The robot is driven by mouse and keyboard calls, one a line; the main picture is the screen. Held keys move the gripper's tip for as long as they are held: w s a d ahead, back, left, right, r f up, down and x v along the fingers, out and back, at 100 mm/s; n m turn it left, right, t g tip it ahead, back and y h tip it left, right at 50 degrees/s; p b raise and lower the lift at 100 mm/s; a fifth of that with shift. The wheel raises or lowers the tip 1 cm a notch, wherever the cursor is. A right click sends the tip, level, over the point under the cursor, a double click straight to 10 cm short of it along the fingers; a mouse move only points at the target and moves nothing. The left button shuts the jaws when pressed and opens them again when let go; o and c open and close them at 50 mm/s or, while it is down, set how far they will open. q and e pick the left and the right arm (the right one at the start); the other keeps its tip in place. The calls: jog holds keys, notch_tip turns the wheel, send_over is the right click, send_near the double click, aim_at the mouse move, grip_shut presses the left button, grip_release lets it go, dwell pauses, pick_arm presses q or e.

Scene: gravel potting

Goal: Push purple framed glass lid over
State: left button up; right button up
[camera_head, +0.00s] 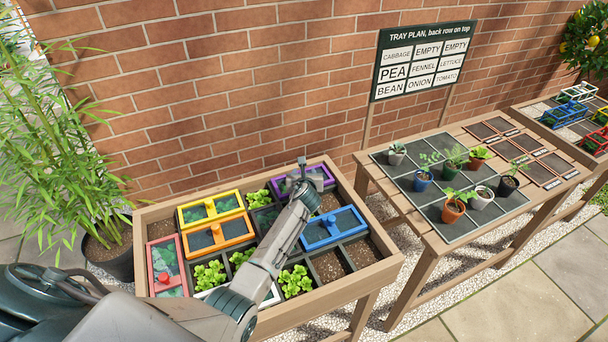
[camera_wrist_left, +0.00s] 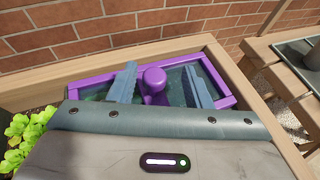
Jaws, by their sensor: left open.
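The purple framed glass lid (camera_head: 277,187) lies at the back right of the wooden planter box, partly hidden behind my left arm. In the left wrist view, its purple frame (camera_wrist_left: 100,64) and round purple knob (camera_wrist_left: 154,77) show. My left gripper (camera_head: 303,165) is over the lid. Its fingers (camera_wrist_left: 160,80) are apart, one on each side of the knob, with the left finger nearer to it. I cannot tell whether either touches it. My right gripper is not in view.
The planter box (camera_head: 313,310) also holds yellow (camera_head: 211,207), orange (camera_head: 217,235), red (camera_head: 165,268) and blue (camera_head: 332,228) framed lids and leafy plants. A brick wall (camera_head: 240,110) stands close behind. A table with potted seedlings (camera_head: 453,207) is to the right.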

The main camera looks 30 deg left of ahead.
pick_arm(q)
jog(key=v, duration=1.1)
jog(key=shift+w+f, duration=0.1)
jog(key=shift+f, duration=0.05)
